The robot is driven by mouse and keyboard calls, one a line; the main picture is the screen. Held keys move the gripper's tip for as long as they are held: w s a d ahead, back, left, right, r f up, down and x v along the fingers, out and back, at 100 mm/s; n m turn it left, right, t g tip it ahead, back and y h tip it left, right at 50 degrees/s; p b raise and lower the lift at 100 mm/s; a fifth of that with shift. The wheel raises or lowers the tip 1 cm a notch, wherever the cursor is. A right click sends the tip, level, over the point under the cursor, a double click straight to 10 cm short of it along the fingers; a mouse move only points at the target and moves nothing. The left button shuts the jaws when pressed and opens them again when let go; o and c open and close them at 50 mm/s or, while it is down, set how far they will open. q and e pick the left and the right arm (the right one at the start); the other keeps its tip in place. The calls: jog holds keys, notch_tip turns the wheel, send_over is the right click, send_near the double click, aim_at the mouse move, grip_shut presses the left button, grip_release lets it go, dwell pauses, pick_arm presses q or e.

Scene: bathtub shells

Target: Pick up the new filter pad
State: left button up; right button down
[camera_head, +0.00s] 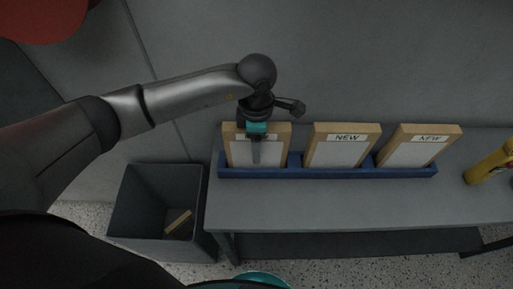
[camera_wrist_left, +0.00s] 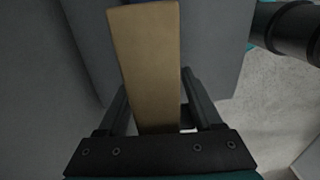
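Three wood-framed filter pads lean in a blue rack on a grey bench in the head view: the left pad (camera_head: 276,149), the middle pad (camera_head: 342,146) marked NEW, and the right pad (camera_head: 418,146), also marked NEW. The left pad's label is partly covered by my gripper. My left gripper (camera_head: 256,150) is at the left pad, pointing down over its front. In the left wrist view my left gripper (camera_wrist_left: 158,108) has a finger on each side of the pad's tan wooden edge (camera_wrist_left: 150,60). Whether the fingers press on it cannot be told. My right gripper is not in view.
The blue rack (camera_head: 330,174) stands at the back of the bench (camera_head: 330,208), against a grey wall. A dark bin (camera_head: 135,207) with a tan piece (camera_head: 178,222) inside stands left of the bench. A yellow object (camera_head: 488,167) lies at the right. The bench front is clear.

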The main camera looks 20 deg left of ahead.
pick_arm(q)
grip_shut()
dwell(0.3)
jog(key=shift+r, duration=0.1)
